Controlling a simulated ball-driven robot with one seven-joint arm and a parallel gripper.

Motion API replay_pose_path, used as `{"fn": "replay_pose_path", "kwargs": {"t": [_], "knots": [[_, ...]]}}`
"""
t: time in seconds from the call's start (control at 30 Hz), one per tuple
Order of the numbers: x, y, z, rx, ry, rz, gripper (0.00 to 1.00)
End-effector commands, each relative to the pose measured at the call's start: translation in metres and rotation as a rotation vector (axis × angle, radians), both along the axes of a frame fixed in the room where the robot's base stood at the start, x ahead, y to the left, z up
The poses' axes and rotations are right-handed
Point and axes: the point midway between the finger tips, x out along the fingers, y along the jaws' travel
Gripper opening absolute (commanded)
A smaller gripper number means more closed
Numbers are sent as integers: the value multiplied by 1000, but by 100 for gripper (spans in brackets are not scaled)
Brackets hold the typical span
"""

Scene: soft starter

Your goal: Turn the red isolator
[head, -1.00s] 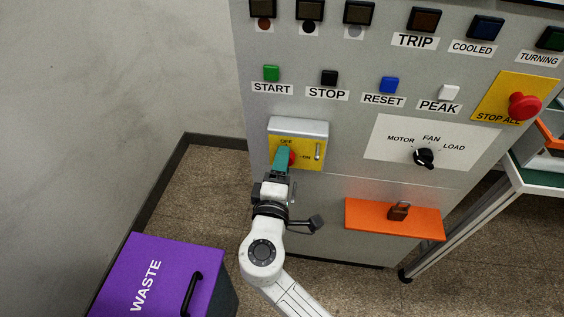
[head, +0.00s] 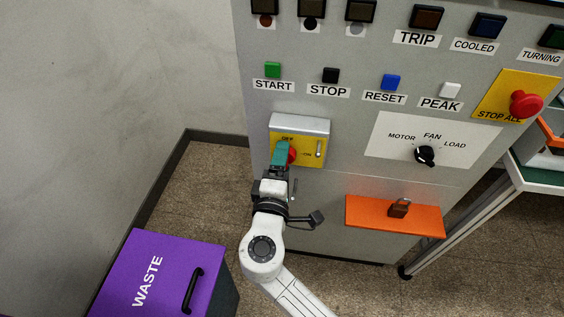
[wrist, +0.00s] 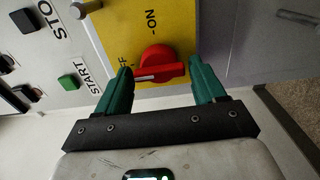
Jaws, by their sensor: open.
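The red isolator (wrist: 160,65) is a round red knob with a raised grip bar, on a yellow plate (wrist: 122,25) marked OFF and ON. In the head view the isolator (head: 292,154) is partly hidden behind my gripper (head: 281,153). In the wrist view my gripper (wrist: 165,88) has its two teal fingers apart, one on each side of the knob. A gap shows between the knob and the right finger; the left fingertip is close to the knob's edge. I cannot tell whether it touches. A white line on the grip bar points toward the OFF side.
A grey hood (head: 300,125) projects above the yellow plate. An orange shelf (head: 370,217) with a padlock (head: 399,208) juts out at the lower right. A purple waste bin (head: 160,270) stands at the lower left. Buttons, including green START (head: 272,70), sit above.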

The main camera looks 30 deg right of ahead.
Motion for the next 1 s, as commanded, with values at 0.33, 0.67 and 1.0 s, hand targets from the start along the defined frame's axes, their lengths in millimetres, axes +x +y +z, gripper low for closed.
{"fn": "replay_pose_path", "kwargs": {"t": [0.33, 0.67, 1.0], "knots": [[-28, 20, -1, 0, 1, 2, 69], [-74, 55, -1, 0, 0, 3, 69], [-88, 64, 0, 0, 0, 0, 69]]}}
